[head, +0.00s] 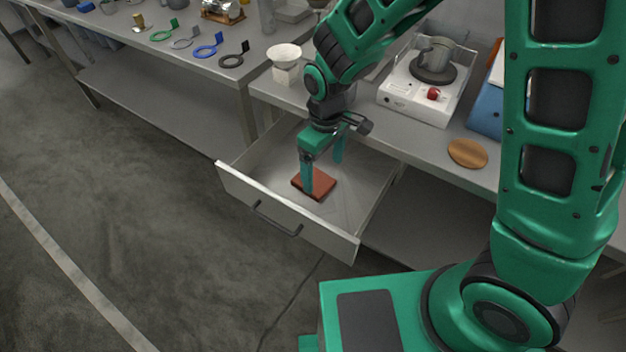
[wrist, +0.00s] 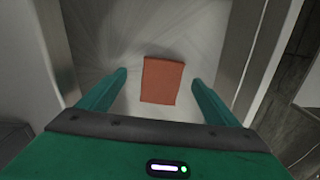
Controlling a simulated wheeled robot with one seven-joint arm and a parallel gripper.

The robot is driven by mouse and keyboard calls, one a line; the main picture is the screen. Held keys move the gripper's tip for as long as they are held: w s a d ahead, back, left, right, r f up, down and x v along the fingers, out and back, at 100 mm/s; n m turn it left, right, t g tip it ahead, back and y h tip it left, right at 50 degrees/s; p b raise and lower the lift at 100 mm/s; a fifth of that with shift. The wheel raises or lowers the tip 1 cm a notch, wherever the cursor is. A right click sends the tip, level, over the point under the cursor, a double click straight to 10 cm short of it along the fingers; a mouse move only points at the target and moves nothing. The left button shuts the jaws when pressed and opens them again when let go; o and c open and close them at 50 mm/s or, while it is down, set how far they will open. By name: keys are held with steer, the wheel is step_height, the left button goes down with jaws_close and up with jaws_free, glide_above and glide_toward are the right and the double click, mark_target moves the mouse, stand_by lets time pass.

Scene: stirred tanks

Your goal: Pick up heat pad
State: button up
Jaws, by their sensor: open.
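The heat pad (head: 322,186) is a flat reddish-brown square lying on the floor of an open drawer (head: 352,205). In the wrist view the heat pad (wrist: 162,81) shows whole, ahead of and between my two fingers, with space on both sides. My gripper (head: 322,172) points down into the drawer, over the pad, and one finger hides part of the pad in the head view. In the wrist view my gripper (wrist: 160,82) is open and empty. How far the fingertips are above the pad is hard to tell.
The drawer's front panel (head: 285,212) and side walls surround the pad. The bench above holds a white device (head: 425,82) with a red knob, a round wooden disc (head: 467,153) and a white funnel-topped item (head: 285,62). Several ring-shaped tools lie on the left bench.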

mark_target(321, 185)
steer(key=shift+s+a+f, duration=0.1)
steer(key=shift+f, duration=1.1)
steer(key=shift+s+a+f, duration=0.1)
steer(key=shift+f, duration=1.05)
steer(key=shift+c, duration=0.3)
steer(key=c, duration=1.1)
steer(key=shift+r, duration=0.15)
